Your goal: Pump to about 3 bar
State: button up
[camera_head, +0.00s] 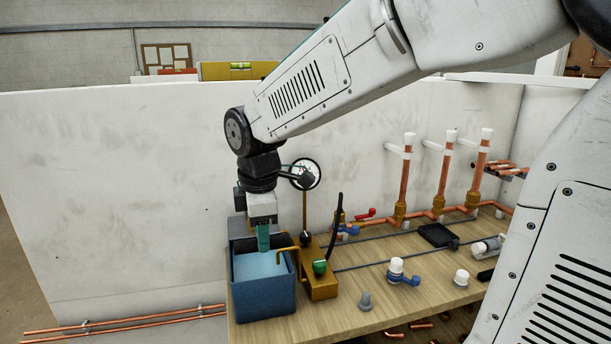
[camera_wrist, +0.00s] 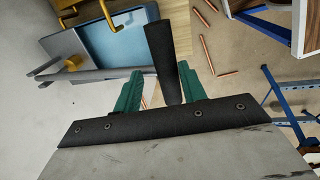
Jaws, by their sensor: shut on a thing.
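My gripper (camera_head: 263,238) points down over the back part of the blue water tank (camera_head: 264,305) in the head view. In the wrist view its green fingers (camera_wrist: 160,92) are shut on a black handle (camera_wrist: 161,55), which stands out between them. The handle is hidden in the head view. The brass pump body (camera_head: 322,290) with a green knob (camera_head: 320,267) stands at the tank's right side. A round white pressure gauge (camera_head: 305,174) rises behind it. My wrist partly covers the dial, and its reading is too small to tell.
Copper risers with white caps (camera_head: 404,180) stand along the white wall at the right. Copper pipes (camera_head: 120,320) run low at the left.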

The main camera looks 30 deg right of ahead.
jog(key=shift+w+r, duration=0.1)
jog(key=shift+w, duration=0.05)
jog(key=shift+o, duration=0.2)
jog(key=r, duration=0.2)
jog(key=w+r+g, duration=0.1)
jog(key=shift+w+d+r, duration=0.1)
jog(key=shift+d, duration=0.15)
jog(key=shift+w+r+g+y, duration=0.1)
jog(key=shift+r+g+y, duration=0.2)
jog(key=shift+r, duration=0.35)
jog(key=shift+c, duration=0.3)
jog(key=shift+f, duration=0.2)
